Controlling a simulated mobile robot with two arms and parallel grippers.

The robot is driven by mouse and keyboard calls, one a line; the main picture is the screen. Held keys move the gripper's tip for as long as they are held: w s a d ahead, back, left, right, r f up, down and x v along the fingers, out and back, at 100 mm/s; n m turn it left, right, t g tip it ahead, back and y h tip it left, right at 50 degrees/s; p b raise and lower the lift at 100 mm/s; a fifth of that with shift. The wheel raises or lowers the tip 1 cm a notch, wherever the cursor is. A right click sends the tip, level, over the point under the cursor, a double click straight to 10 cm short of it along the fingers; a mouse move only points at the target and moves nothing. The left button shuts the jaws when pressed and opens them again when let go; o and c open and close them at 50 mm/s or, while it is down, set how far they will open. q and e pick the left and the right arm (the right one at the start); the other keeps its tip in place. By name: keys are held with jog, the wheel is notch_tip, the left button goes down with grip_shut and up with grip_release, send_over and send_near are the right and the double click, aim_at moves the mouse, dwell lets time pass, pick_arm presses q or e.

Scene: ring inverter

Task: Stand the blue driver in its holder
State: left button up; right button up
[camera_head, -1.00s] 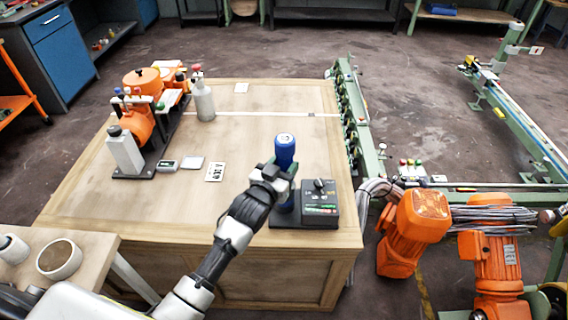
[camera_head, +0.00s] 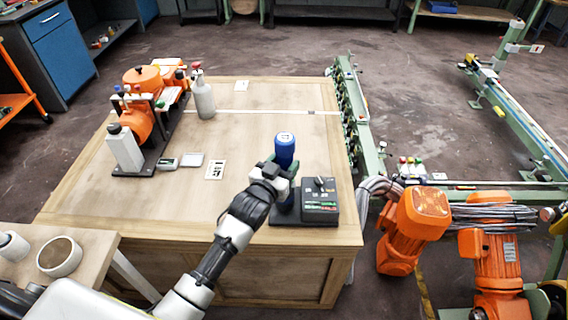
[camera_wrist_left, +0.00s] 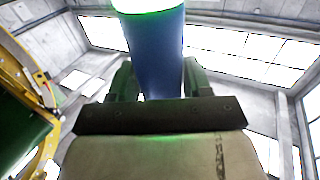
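The blue driver (camera_head: 285,148) stands upright over the left part of the dark holder (camera_head: 290,220) near the table's front right corner. My left gripper (camera_head: 279,176) is around the driver's body from the front left, with the blue top showing above the fingers. In the left wrist view the blue driver (camera_wrist_left: 155,55) sits between the two green-black fingers, which look closed on its sides. The gripper and wrist hide the driver's lower end, so I cannot tell how deep it sits in the holder. My right gripper is not in view.
The holder's control box (camera_head: 320,195) stands right beside the driver. Orange machinery (camera_head: 145,110) and a grey bottle (camera_head: 203,97) stand at the table's back left. A green conveyor (camera_head: 350,120) runs along the right edge.

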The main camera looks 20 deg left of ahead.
pick_arm(q)
jog(key=o, duration=0.4)
jog(key=shift+f, duration=0.25)
jog(key=s+a+f+g+y, duration=0.15)
jog(key=s+g, duration=0.35)
jog(key=s, duration=0.6)
jog(key=s+a+f+g+y, duration=0.1)
jog(key=s+f+g, duration=0.25)
jog(key=s, duration=0.85)
jog(key=s+a+f+g+y, duration=0.1)
jog(key=s+f+g, duration=0.1)
jog(key=s+g, duration=0.65)
jog(key=s+f+t, duration=0.2)
jog(key=s+f, duration=0.1)
jog(key=f, duration=2.3)
jog(key=shift+g, duration=0.8)
jog(key=s+a+f, duration=0.1)
jog(key=s+f, duration=0.4)
jog(key=s+a+f, duration=0.1)
jog(key=s+f, duration=0.4)
jog(key=s, duration=0.1)
jog(key=s+f, duration=0.5)
jog(key=shift+s+a+f+b, duration=0.2)
jog(key=shift+a+f+b, duration=0.1)
jog(key=shift+a+f, duration=0.1)
